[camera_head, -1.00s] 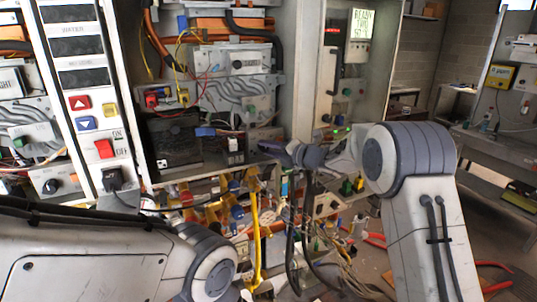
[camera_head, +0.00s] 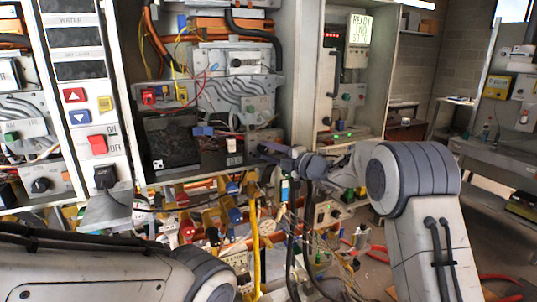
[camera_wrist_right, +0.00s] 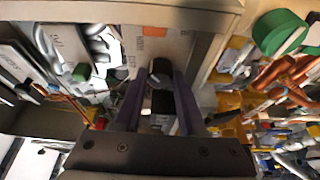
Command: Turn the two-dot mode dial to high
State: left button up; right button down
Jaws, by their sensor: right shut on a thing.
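My right gripper (camera_head: 268,149) reaches in from the right at the lower right of the open cabinet, its purple-grey fingers pointing left. In the right wrist view the two purple fingers (camera_wrist_right: 160,88) stand on either side of a black knob-like part (camera_wrist_right: 161,100) and are shut on it. A dark box with a small white dotted label (camera_head: 234,160) sits just left of the fingertips in the head view. Another white dotted label (camera_head: 157,164) is on a dark unit farther left. I cannot read the dial's setting. My left arm crosses the lower left; its gripper is out of view.
A panel with a red switch (camera_head: 98,144) and a black knob (camera_head: 105,177) stands at the left. A lit READY sign (camera_head: 358,28) hangs in the right cabinet bay. Cables and valves crowd the area below my right gripper.

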jog(key=shift+c, duration=2.4)
grip_release()
jog(key=shift+d, duration=0.1)
jog(key=shift+f, duration=0.1)
